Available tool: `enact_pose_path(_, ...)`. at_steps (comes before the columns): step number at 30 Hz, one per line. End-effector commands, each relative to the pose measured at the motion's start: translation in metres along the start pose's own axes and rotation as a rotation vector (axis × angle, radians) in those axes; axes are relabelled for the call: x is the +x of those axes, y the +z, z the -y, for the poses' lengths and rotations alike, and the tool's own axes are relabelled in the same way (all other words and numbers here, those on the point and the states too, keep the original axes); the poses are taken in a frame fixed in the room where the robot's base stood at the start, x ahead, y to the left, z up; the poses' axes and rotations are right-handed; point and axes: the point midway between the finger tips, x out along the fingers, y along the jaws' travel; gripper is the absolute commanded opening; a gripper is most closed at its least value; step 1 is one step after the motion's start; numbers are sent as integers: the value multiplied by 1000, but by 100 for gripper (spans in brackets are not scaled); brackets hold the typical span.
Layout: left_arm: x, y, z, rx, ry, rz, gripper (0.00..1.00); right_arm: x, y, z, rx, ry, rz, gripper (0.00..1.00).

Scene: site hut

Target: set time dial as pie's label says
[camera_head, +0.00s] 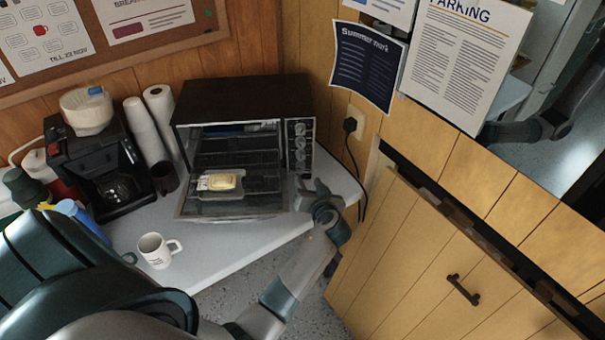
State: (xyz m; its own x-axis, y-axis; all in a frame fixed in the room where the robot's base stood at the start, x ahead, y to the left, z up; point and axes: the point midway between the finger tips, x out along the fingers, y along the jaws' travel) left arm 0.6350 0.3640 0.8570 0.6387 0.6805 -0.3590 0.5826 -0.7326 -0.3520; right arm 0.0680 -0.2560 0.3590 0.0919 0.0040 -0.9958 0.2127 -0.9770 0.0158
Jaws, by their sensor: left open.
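The toaster oven (240,98) stands on the counter with its glass door (230,205) folded down. Its control panel (310,140) on the right has several round dials (300,142) in a column. Their markings are too small to read, so I cannot tell which is the time dial. A small pale yellow pie (222,182) rests on the pulled-out rack (260,184); any writing on its label is unreadable. My left gripper (316,190) is open and empty, just below the panel, apart from the dials as far as I can see. My right gripper is not in view.
A white mug (155,250) stands on the counter (215,262). A plug (350,124) with a hanging cord is on the wall at right, above a wooden panel (440,260).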

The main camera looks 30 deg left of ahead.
Motion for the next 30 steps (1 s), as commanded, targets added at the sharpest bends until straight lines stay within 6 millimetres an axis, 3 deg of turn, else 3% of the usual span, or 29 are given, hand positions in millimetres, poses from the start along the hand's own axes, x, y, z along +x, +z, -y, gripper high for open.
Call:
enact_pose_path(9,59,2,0,1,-2,-3,41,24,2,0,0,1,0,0)
enact_pose_path(15,81,1,0,1,-1,-1,41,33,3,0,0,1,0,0)
enact_pose_path(29,88,0,0,0,1,0,41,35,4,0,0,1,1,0)
enact_pose_path(30,88,0,0,0,0,0,32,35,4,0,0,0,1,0)
